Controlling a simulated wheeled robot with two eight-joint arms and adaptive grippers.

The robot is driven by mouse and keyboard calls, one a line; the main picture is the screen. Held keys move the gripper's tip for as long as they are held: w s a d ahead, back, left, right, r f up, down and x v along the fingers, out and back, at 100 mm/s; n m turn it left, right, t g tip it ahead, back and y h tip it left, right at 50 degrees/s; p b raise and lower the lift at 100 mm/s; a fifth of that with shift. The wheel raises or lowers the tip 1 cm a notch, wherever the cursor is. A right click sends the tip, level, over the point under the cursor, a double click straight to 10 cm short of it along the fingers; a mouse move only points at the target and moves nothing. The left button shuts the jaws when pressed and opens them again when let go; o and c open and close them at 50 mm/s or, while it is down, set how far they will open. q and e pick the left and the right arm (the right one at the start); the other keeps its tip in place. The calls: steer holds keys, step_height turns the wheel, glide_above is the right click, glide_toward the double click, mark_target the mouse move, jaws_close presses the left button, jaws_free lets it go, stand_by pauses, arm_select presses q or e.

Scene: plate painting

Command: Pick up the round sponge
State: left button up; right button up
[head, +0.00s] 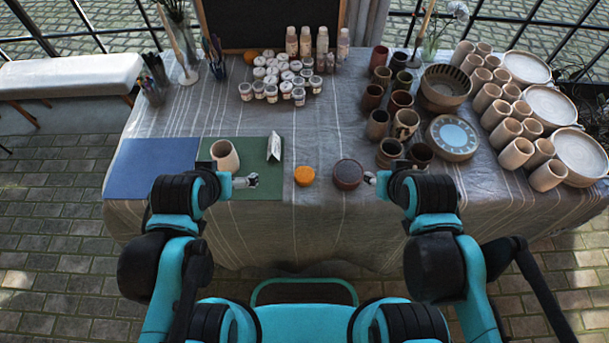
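The round sponge (304,176) is a small orange disc lying flat on the cloth-covered table, near the front edge in the middle of the head view. My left gripper (250,181) is to its left, over the green mat and apart from the sponge. My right gripper (370,178) is to its right, beyond a dark round pot, and also apart from the sponge. Nothing shows in either gripper. Both are too small in view to tell whether the fingers are open or shut.
The dark round pot (348,174) stands just right of the sponge. A cream cup (224,155) and a white folded card (274,146) stand on the green mat (258,209). Paint jars (272,92) are behind; cups and bowls (446,88) crowd the right. Cloth behind the sponge is clear.

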steer(key=o, duration=0.9)
steer(key=shift+w+a+r, duration=0.1)
steer(key=shift+w+a, duration=0.05)
steer(key=shift+w, duration=0.1)
steer(key=n+g, duration=0.7)
steer(key=n, duration=0.8)
glide_above(304, 173)
steer(key=f, duration=1)
steer(key=w+f, duration=0.1)
steer(key=f, duration=0.4)
steer(key=shift+a+f+p, duration=0.1)
steer(key=shift+a+p, duration=0.05)
steer(key=shift+p, duration=0.25)
step_height(304, 173, down, 4)
steer(key=shift+s+a+r+n+b, duration=0.1)
steer(key=shift+s+r+n+b, duration=0.1)
steer(key=shift+n+b, duration=0.3)
steer(key=f, duration=0.1)
steer(key=f+b, duration=0.1)
steer(key=f, duration=0.1)
steer(key=f+b, duration=0.1)
steer(key=shift+s+d+f, duration=0.15)
steer(key=shift+s+d, duration=0.1)
steer(key=shift+s, duration=0.1)
steer(key=shift+f, duration=0.25)
